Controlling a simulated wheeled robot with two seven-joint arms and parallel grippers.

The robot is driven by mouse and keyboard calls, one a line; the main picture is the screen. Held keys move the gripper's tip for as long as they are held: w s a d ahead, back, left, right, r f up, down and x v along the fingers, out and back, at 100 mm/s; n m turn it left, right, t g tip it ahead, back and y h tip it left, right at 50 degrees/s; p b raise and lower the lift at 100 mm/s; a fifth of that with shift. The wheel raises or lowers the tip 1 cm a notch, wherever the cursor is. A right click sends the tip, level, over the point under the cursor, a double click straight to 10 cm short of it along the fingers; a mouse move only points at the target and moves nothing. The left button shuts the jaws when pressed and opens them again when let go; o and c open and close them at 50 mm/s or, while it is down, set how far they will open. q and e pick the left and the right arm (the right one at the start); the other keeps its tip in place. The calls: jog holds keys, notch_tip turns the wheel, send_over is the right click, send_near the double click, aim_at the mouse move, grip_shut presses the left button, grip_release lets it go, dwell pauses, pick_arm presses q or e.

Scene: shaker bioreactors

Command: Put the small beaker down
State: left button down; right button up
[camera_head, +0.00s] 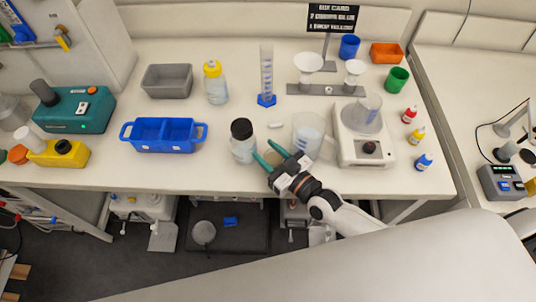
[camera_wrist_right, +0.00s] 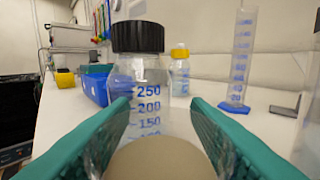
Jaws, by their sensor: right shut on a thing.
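My right gripper (camera_head: 261,147) reaches in from the lower right, low at the table's front edge. In the right wrist view its two teal fingers (camera_wrist_right: 160,118) stand apart around a rounded beige-grey thing, which I take for the small beaker (camera_wrist_right: 160,161). Only part of it shows, at the bottom edge; in the head view it is hard to make out between the fingers. The black-capped bottle (camera_head: 242,143) stands upright just beyond the fingertips; it also shows in the right wrist view (camera_wrist_right: 140,75). I cannot tell whether the held thing touches the table. My left gripper is not in view.
A large beaker (camera_head: 307,135) stands right of the gripper, beside the balance (camera_head: 350,147) with a glass vessel (camera_head: 368,106). A blue-based cylinder (camera_head: 267,77), yellow-capped bottle (camera_head: 216,86) and blue tray (camera_head: 137,146) stand behind or left. A small white bar (camera_head: 275,126) lies nearby.

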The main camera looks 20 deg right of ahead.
jog(key=shift+s+f, duration=0.15)
jog(key=shift+f, duration=0.4)
jog(key=o, duration=0.6)
jog(key=shift+f, duration=0.2)
jog(key=o, duration=0.4)
jog(key=shift+r, duration=0.15)
jog(key=shift+s, duration=0.1)
jog(key=shift+b+v, duration=1.2)
jog(key=shift+v, duration=4.7)
